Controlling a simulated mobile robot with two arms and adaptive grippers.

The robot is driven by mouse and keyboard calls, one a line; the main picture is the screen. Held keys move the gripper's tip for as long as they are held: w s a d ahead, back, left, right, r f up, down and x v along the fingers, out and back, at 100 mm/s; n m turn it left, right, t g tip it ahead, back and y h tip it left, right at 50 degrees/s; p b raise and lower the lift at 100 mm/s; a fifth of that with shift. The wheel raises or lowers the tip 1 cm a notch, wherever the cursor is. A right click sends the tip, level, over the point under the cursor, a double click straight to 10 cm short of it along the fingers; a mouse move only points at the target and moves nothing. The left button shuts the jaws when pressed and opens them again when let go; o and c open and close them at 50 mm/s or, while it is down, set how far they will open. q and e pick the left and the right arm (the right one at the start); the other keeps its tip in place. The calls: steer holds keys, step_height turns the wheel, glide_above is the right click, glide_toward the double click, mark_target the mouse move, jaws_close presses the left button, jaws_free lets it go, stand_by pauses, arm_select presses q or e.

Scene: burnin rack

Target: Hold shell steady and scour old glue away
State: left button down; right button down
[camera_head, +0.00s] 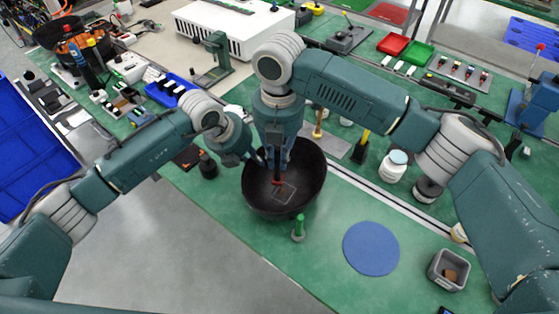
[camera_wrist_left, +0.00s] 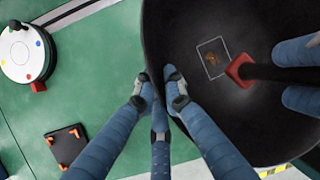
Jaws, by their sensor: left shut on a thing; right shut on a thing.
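The shell is a dark, deep bowl (camera_head: 258,200) on the green bench. My left gripper (camera_head: 259,160) is shut on its left rim; the left wrist view shows the fingers (camera_wrist_left: 160,92) on either side of the shell's wall (camera_wrist_left: 190,35). My right gripper (camera_head: 276,152) points down into the bowl. It is shut on a dark-handled tool (camera_wrist_left: 285,73) with a red square head (camera_wrist_left: 240,70). A thin square outline (camera_head: 284,193) marks the bowl's inside; a brown glue patch (camera_wrist_left: 210,51) lies in it.
A green peg (camera_head: 299,230) stands just in front of the bowl. A blue disc (camera_head: 371,249) and a grey bin (camera_head: 437,271) lie to the right. A yellow-handled tool (camera_head: 361,147) and a white jar (camera_head: 395,168) stand behind. Bare green bench lies left of the disc.

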mark_target(277, 176)
arm_select(q)
steer(key=shift+s+f, duration=0.1)
arm_select(e)
steer(key=n, duration=0.3)
steer(key=shift+a+f, duration=0.1)
steer(key=shift+f, duration=3.4)
steer(key=shift+w+d+f, duration=0.3)
steer(key=shift+w+f, duration=0.1)
steer(key=shift+w, duration=0.15)
steer(key=shift+w+d, duration=0.4)
steer(key=shift+w, duration=0.25)
steer(key=shift+w+d, duration=0.35)
steer(key=shift+w, duration=0.3)
steer(key=s+a, duration=0.2)
steer(key=s, duration=0.1)
steer(key=shift+s, duration=0.25)
steer(key=shift+r, duration=3.95)
arm_select(q)
steer(key=c, duration=1.8)
jaws_free()
